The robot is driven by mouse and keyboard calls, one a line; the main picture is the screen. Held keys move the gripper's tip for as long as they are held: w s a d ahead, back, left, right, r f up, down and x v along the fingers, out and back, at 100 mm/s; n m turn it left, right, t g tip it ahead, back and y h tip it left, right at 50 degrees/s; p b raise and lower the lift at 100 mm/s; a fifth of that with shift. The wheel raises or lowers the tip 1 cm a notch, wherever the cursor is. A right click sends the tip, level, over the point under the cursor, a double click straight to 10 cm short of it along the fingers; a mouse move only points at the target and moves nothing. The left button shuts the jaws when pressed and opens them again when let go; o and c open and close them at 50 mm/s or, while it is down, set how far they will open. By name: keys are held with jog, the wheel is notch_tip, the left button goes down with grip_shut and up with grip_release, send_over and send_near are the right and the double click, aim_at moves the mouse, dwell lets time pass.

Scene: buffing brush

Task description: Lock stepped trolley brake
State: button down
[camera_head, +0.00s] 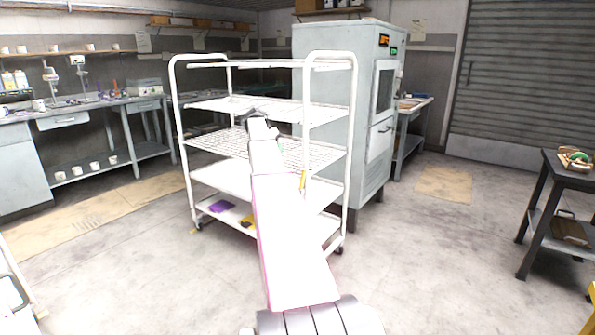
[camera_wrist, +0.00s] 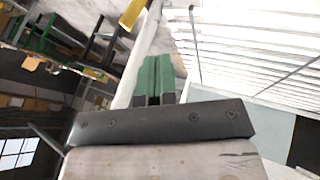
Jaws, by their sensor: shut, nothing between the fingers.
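The white trolley (camera_head: 354,130) stands upright in the middle of the head view, with several shelves in a tube frame on castors. A small yellow upright part (camera_head: 303,181) shows at its front; I cannot tell whether it is the brake. A yellow piece also shows at the top of the wrist view (camera_wrist: 132,13). My arm reaches up across the trolley front and hides part of its shelves. My gripper (camera_wrist: 155,62) has green fingers, closed together and empty, beside a white rail and wire shelf (camera_wrist: 255,40). In the head view its fingertips are hard to make out.
A tall grey machine (camera_head: 340,60) stands right behind the trolley. Workbenches (camera_head: 80,115) line the left wall. A dark side table (camera_head: 545,190) stands at the right. A purple item (camera_head: 221,206) lies on the bottom shelf. The floor right of the trolley is clear.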

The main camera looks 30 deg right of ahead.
send_over(301, 181)
jog(key=w, duration=0.2)
jog(key=shift+a+f, duration=0.15)
jog(key=shift+f, duration=2.1)
jog(key=shift+a+f, duration=0.1)
jog(key=shift+f, duration=2.15)
jog(key=shift+s, duration=0.1)
